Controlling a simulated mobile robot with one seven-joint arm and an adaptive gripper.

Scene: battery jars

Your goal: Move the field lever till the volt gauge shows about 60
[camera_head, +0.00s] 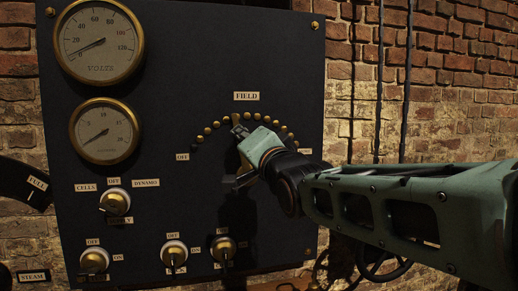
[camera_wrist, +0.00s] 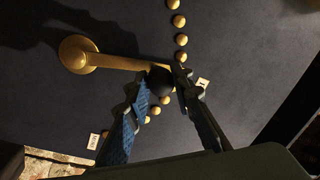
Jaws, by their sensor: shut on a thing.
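The field lever (camera_wrist: 118,62) is a brass arm running from a round brass pivot to a dark knob (camera_wrist: 160,80) in the wrist view. My gripper (camera_wrist: 157,84) is shut on this knob, with a finger on each side. In the head view my gripper (camera_head: 240,155) is in front of the panel below the FIELD label (camera_head: 246,96) and hides most of the lever. The volt gauge (camera_head: 98,43) is a round, brass-rimmed dial at upper left. Its needle points low left, just above 0 and below 20.
An arc of brass contact studs (camera_head: 205,131) curves above the lever, with an OFF label (camera_head: 182,156) at its left end. A second gauge (camera_head: 105,131) is below the volt gauge. Several knob switches (camera_head: 174,253) line the lower panel. A brick wall (camera_head: 440,100) is at right.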

